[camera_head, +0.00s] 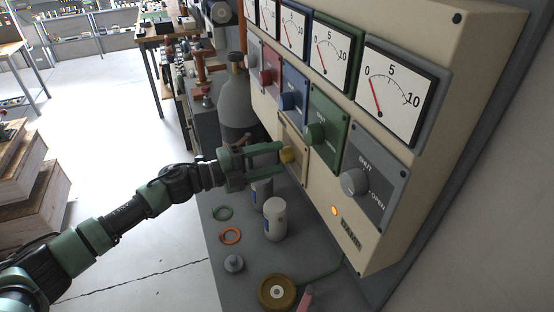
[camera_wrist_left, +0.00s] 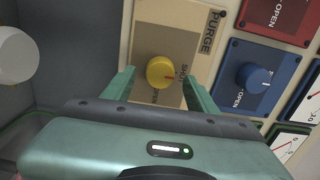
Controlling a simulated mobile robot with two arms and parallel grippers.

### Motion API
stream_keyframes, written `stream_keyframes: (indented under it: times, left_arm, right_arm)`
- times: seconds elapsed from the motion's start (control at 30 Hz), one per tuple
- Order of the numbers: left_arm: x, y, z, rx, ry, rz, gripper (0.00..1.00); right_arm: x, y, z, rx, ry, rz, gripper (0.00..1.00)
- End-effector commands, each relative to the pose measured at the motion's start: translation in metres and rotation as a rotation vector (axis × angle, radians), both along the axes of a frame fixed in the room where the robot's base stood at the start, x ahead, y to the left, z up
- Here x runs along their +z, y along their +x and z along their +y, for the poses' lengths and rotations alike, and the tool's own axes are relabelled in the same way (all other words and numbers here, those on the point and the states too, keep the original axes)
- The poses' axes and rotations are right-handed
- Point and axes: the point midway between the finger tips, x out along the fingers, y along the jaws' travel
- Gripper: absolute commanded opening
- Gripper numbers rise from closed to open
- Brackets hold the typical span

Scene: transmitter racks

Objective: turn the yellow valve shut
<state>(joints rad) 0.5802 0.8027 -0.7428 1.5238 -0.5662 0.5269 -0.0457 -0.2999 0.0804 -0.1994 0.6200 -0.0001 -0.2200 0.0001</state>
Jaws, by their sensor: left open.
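The yellow valve is a round knob (camera_head: 287,155) on a tan plate low on the panel's left part. In the left wrist view the yellow knob (camera_wrist_left: 160,71) sits on the plate marked PURGE (camera_wrist_left: 205,30), with SHUT lettering beside it and other lettering partly hidden. My left gripper (camera_head: 279,161) is open in front of the knob. In the left wrist view its fingertips (camera_wrist_left: 160,79) lie on either side of the knob, with gaps visible. Whether they reach fully around it is unclear. My right gripper is out of view.
Blue (camera_head: 292,98), green (camera_head: 315,134) and grey (camera_head: 355,181) knobs sit close by on the panel, under a row of gauges (camera_head: 391,92). White-lidded jars (camera_head: 275,218), rings and a brass spool (camera_head: 277,292) stand on the bench below. A grey cylinder (camera_head: 235,100) stands behind.

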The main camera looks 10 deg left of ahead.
Motion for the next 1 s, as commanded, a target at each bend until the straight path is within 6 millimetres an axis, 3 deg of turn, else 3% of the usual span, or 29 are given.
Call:
stream_keyframes:
  times: [0.2,0.4,1.0]
  left_arm:
    - [-0.006,-0.022,0.033,0.0,0.004,0.001,0.58]
    - [-0.003,-0.033,0.05,0.001,0.0,0.001,0.58]
    - [0.0,-0.034,0.052,0.0,-0.001,0.001,0.58]
  right_arm:
    - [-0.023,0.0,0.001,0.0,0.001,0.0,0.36]
    - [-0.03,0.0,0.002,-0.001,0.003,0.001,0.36]
    - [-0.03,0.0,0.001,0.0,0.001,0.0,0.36]
